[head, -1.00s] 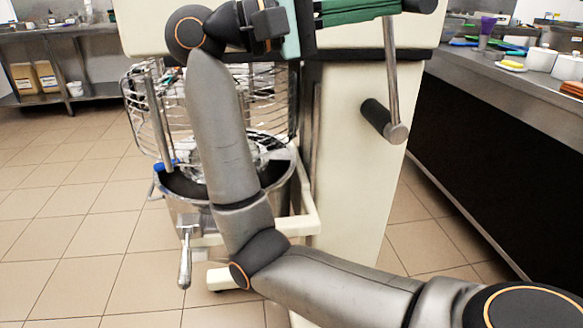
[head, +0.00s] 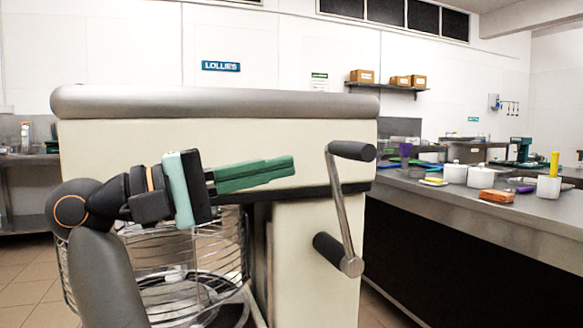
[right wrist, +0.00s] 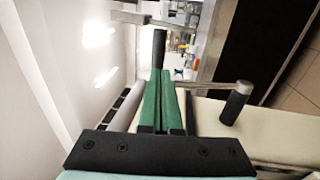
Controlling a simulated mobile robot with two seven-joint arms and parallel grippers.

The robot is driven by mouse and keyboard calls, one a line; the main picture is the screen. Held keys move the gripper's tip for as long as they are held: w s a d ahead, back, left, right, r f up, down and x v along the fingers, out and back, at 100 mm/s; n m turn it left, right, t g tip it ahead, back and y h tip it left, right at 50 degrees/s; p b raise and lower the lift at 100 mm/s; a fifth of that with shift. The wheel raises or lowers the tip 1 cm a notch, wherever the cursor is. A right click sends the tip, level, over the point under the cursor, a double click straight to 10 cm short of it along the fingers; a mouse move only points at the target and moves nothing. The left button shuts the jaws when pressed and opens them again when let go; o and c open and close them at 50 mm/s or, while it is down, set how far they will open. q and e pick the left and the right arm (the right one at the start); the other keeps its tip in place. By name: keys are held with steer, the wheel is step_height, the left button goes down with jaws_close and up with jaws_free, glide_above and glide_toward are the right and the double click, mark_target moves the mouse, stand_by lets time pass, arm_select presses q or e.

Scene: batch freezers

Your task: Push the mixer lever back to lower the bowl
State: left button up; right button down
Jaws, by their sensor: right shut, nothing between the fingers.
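The mixer (head: 215,130) is a large cream machine with a grey rounded top. Its lever (head: 343,210) is a metal rod on the right side, standing nearly upright, with a black grip (head: 352,151) at the top and a black cylinder (head: 328,248) near its lower pivot. My right gripper (head: 293,165), with green fingers, is shut and empty. Its tips point right, a little left of the grip and apart from it in the head view. In the right wrist view the fingers (right wrist: 158,75) point towards the black grip (right wrist: 159,48). The bowl is mostly hidden behind the wire guard (head: 200,265) and my arm.
A steel counter (head: 480,200) on the right holds white pots (head: 455,174), an orange block (head: 496,196) and other small items. Another counter (head: 28,160) stands at the back left. Floor shows at the lower left.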

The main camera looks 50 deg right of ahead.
steer(key=v, duration=0.6)
steer(key=shift+a+f+p, duration=0.2)
steer(key=shift+a+p, duration=0.2)
steer(key=shift+p, duration=0.05)
steer(key=shift+w, duration=0.1)
